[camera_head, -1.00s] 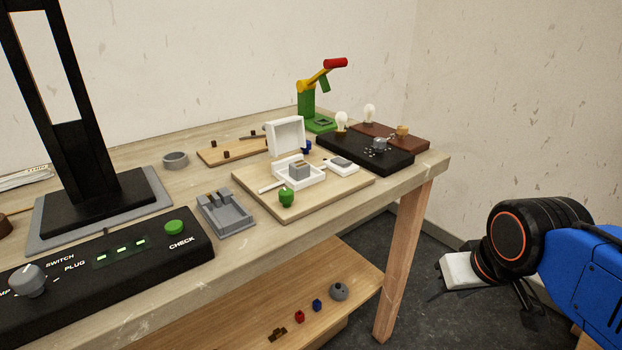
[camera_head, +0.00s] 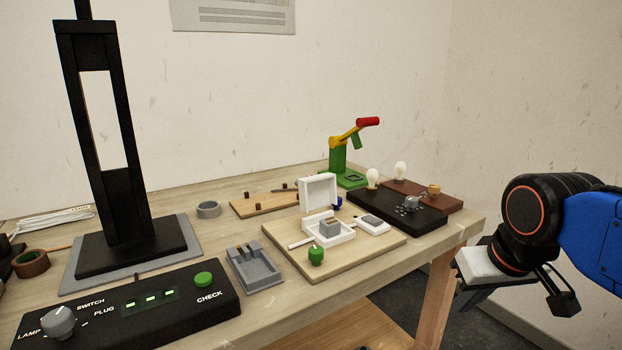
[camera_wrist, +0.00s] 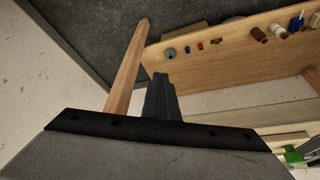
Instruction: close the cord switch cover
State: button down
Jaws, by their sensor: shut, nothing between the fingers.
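The white cord switch stands on a light wooden board on the bench in the head view. Its cover (camera_head: 318,192) is upright and open behind the white base (camera_head: 345,238). A grey block (camera_head: 330,229) sits in the base. My gripper (camera_head: 465,292) is off to the right, beyond the bench's right end and apart from the switch. The wrist view shows its fingers (camera_wrist: 160,85) shut and empty, pointing toward the bench's leg and lower shelf. The switch cannot be made out in the wrist view.
A bench leg (camera_wrist: 125,75) is near my gripper.

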jog(key=w+a+r+n, duration=0.1)
jog(key=w+a+r, duration=0.5)
jog(key=w+r, duration=0.25)
notch_tip(320, 180, up, 18)
jog(key=f+n+g+y, duration=0.1)
jog(key=n+y, duration=0.1)
jog(key=n, duration=0.2)
send_over(313, 191)
jog(key=w+a, duration=0.2)
jog(key=w, duration=0.3)
jog(key=w+x, duration=0.1)
jog(key=x, duration=0.9)
jog(key=shift+s+d+r, duration=0.1)
jog(key=shift+s+d, duration=0.3)
jog(key=shift+s, duration=0.3)
jog(key=shift+s+d+r, duration=0.1)
jog(key=shift+s+d, duration=0.3)
jog(key=shift+s, duration=0.25)
jog(key=shift+s+d+r, duration=0.1)
jog(key=shift+s+d, duration=0.3)
jog(key=shift+s, duration=0.3)
jog(key=shift+s, duration=0.1)
jog(key=shift+s+d+r+t, duration=0.15)
jog(key=shift+t, duration=0.25)
